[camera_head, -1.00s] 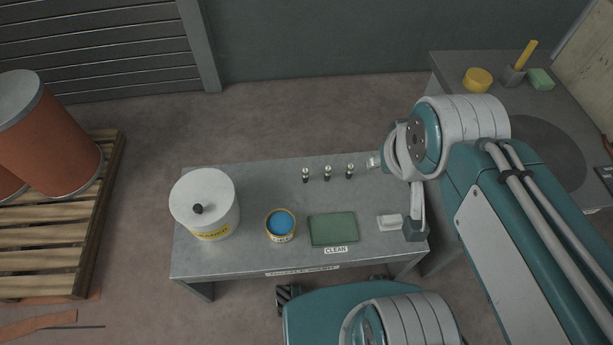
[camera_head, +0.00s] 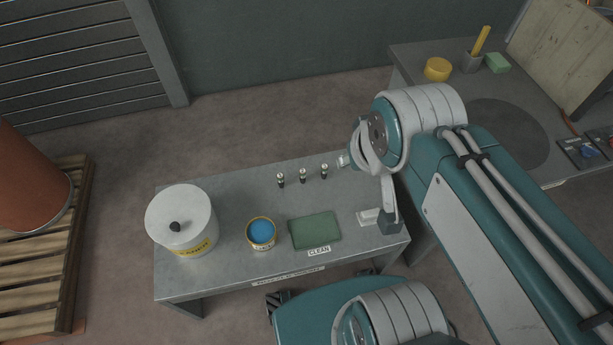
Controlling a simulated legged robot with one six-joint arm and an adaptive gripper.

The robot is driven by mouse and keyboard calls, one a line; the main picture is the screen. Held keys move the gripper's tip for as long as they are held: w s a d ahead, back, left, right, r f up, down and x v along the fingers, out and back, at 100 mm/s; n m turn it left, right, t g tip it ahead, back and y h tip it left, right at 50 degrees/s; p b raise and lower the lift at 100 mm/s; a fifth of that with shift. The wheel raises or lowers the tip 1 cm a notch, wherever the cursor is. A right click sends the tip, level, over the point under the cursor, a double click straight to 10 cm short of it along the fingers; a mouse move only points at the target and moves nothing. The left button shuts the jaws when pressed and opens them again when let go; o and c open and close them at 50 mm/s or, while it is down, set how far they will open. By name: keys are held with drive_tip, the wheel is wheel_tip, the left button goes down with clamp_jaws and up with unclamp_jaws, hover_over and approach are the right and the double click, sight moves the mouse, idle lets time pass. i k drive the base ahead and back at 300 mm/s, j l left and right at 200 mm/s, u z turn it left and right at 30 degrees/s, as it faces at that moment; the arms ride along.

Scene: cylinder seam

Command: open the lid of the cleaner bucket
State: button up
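The white bucket (camera_head: 190,247) with a yellow label stands upright at the left end of the grey table; I take it for the cleaner bucket. Its round white lid (camera_head: 195,212), with a dark knob (camera_head: 175,227), sits on top and looks closed. My gripper (camera_head: 385,210) is over the right end of the table, well away from the bucket. A pale link with a dark tip shows there, but my arm hides much of it, so its opening is unclear. Nothing is seen held in it.
Between bucket and gripper, the table (camera_head: 225,277) holds a blue-topped tin (camera_head: 262,232), a green cloth (camera_head: 315,230) marked CLEAN and several small fittings (camera_head: 302,176). A white block (camera_head: 368,217) is beside my gripper.

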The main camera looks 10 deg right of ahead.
sight(179, 213)
drive_tip(key=u, duration=1.35)
drive_tip(key=i+j+z, duration=0.15)
drive_tip(key=z, duration=0.2)
drive_tip(key=i+j+z, duration=0.1)
drive_tip(key=j+z, duration=0.25)
